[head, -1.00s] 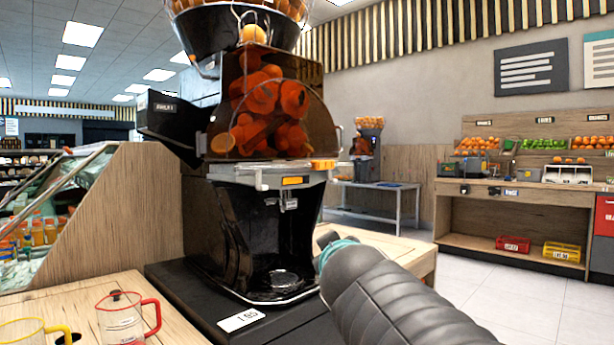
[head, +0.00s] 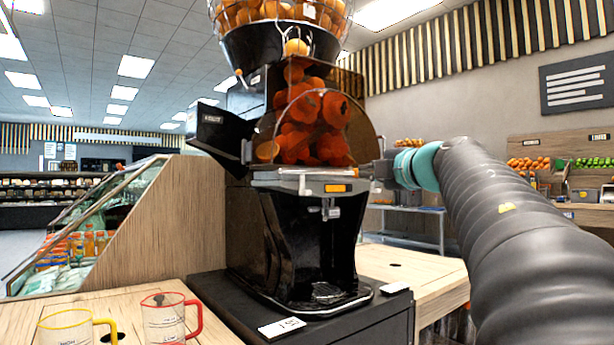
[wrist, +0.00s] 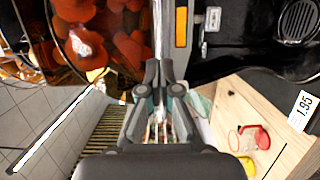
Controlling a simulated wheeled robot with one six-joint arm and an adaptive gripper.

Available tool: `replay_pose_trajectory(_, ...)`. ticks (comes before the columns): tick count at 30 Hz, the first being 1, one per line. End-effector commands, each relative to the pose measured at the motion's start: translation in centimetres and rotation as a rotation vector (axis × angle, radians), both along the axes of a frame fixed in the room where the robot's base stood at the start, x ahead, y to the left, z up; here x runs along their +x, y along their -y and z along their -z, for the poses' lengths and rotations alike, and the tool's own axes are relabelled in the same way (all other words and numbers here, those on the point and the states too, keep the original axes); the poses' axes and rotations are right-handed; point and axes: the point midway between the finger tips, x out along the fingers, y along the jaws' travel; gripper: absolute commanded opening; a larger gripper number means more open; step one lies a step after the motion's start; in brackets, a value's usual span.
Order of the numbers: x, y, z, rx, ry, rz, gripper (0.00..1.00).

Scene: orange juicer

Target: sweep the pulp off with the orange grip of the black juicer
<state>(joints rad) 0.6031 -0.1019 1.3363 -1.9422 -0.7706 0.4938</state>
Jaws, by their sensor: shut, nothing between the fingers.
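The black juicer (head: 310,235) stands upright on a dark base, with oranges behind its clear front cover. A silver ledge (head: 290,180) crosses its front and bears a flat orange piece (head: 337,188). The flat piece also shows in the wrist view (wrist: 181,27). My gripper (head: 380,172) is at the ledge's right end; I cannot tell whether it touches. In the wrist view my gripper (wrist: 165,68) has its fingers together and empty, with the ledge beyond the tips. I cannot make out a separate orange grip at that end; my fingers may hide it. No pulp is clearly visible.
A red-handled jug (head: 168,318) and a yellow-handled jug (head: 72,328) stand on the wooden counter at front left. A price card (head: 282,328) lies at the base's front. A glass display case (head: 85,225) is at left. A fruit stand is at far right.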

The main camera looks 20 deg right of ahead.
Motion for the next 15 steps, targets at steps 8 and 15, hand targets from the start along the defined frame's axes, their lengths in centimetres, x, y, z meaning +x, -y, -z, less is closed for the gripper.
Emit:
replay_pose_trajectory(8,5.3,-0.6,0.1,0.001,0.0,-0.004,0.0)
replay_pose_trajectory(15,8.7,0.3,0.2,0.002,0.002,0.004,0.0)
